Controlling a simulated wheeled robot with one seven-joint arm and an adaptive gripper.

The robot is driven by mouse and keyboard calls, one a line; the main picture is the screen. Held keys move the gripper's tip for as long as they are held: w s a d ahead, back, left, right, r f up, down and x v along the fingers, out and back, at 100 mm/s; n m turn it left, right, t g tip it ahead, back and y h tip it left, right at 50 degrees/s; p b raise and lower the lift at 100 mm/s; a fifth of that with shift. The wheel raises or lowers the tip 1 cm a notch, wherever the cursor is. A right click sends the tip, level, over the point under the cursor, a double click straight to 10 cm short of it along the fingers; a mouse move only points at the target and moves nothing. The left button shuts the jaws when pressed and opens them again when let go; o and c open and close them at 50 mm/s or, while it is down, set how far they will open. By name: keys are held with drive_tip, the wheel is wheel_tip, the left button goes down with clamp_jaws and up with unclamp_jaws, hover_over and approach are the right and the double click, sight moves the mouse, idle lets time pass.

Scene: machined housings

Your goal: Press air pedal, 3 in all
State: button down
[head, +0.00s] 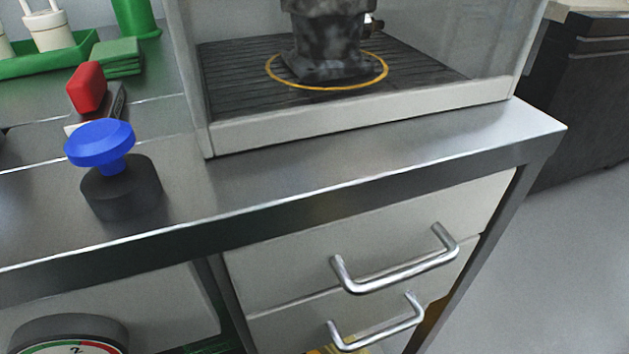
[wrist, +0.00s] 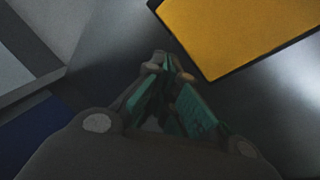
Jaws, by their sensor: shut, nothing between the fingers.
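A flat yellow panel with a black edge (wrist: 240,35) fills the upper right of the wrist view. It may be the air pedal, but only part of it shows. My gripper (wrist: 167,62) is shut and empty, its fingertips pointing up the picture just left of the panel's lower corner. I cannot tell whether the fingertips touch it. The gripper does not show in the head view. Small yellow patches (head: 325,350) show low in the head view, mostly hidden below the drawer handles.
A blue knob (head: 101,143) on a black base stands on the steel bench (head: 300,185). Behind it is a clear-walled enclosure with a dark fixture (head: 330,45). Drawer handles (head: 400,270) stick out at the front. A round dial (head: 70,345) is at lower left. Floor (head: 560,260) is clear at right.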

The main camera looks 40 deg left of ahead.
drive_tip(key=shift+s+d+f+p, duration=0.1)
drive_tip(key=shift+d+f+p, duration=0.15)
drive_tip(key=shift+p, duration=0.35)
drive_tip(key=shift+s+d+f, duration=0.15)
drive_tip(key=shift+d+f, duration=0.1)
drive_tip(key=shift+f, duration=0.3)
drive_tip(key=shift+s+d+f, duration=0.1)
drive_tip(key=shift+d+f, duration=0.1)
drive_tip(key=shift+f, duration=0.3)
idle(0.9)
drive_tip(key=shift+s+d+f, duration=0.15)
drive_tip(key=shift+s+f, duration=0.05)
drive_tip(key=shift+f, duration=0.3)
idle(0.4)
drive_tip(key=shift+w+r+p, duration=0.2)
drive_tip(key=shift+r+p, duration=0.1)
drive_tip(key=shift+p, duration=0.05)
drive_tip(key=shift+w+a+r+p, duration=0.2)
drive_tip(key=shift+a+r+p, duration=0.05)
drive_tip(key=shift+r+p, duration=0.3)
drive_tip(key=shift+w+a+r+p, duration=0.15)
drive_tip(key=shift+a+r+p, duration=0.2)
drive_tip(key=shift+r, duration=0.15)
drive_tip(key=shift+w+a+r+p, duration=0.1)
drive_tip(key=shift+a+r+p, duration=0.15)
drive_tip(key=shift+r, duration=0.2)
